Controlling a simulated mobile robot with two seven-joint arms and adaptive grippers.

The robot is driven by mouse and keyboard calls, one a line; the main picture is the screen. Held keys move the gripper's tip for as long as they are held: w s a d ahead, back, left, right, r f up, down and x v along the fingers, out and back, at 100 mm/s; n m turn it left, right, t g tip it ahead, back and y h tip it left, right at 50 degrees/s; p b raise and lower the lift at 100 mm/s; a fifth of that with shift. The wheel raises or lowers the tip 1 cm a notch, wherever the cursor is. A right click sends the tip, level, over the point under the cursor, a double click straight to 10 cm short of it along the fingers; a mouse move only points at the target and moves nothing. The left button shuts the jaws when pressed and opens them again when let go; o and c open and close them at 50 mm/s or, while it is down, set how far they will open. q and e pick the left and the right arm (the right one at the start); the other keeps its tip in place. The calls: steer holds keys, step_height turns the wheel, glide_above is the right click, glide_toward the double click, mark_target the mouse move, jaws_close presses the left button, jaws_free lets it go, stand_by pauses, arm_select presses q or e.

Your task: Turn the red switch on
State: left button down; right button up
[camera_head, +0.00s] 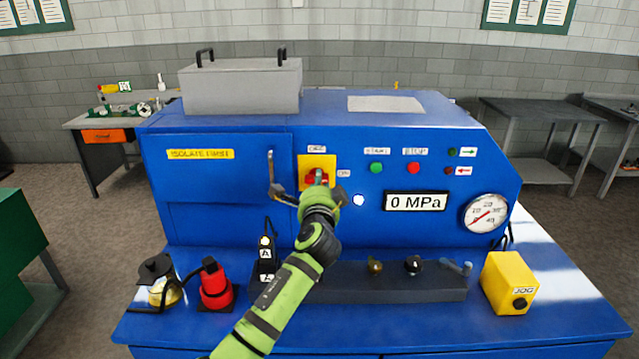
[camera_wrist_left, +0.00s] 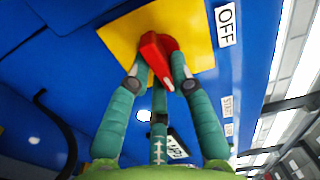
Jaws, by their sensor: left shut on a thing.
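The red switch (camera_head: 316,178) is a red rotary handle on a yellow plate (camera_head: 316,161), set in the front of a blue machine (camera_head: 220,215). An "OFF" label is above the plate and an "ON" label is to its right. My left gripper (camera_head: 318,186) is at the switch and partly hides it. In the left wrist view the red handle (camera_wrist_left: 157,58) lies between my left gripper's fingers (camera_wrist_left: 158,85), which are shut on it. The handle's white mark points away from the "OFF" label (camera_wrist_left: 226,25). My right gripper is not in view.
A door handle (camera_head: 271,170) is just left of the switch. A green start button (camera_head: 376,168), a red stop button (camera_head: 414,168), a "0 MPa" display (camera_head: 416,202) and a gauge (camera_head: 485,213) are to the right. A yellow jog box (camera_head: 509,283) stands on the front ledge.

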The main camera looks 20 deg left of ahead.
arm_select(q)
steer(key=shift+f+m, duration=0.1)
steer(key=shift+m, duration=0.5)
steer(key=c, duration=1.1)
jaws_free()
steer(key=v, duration=1.2)
steer(key=shift+s, duration=0.1)
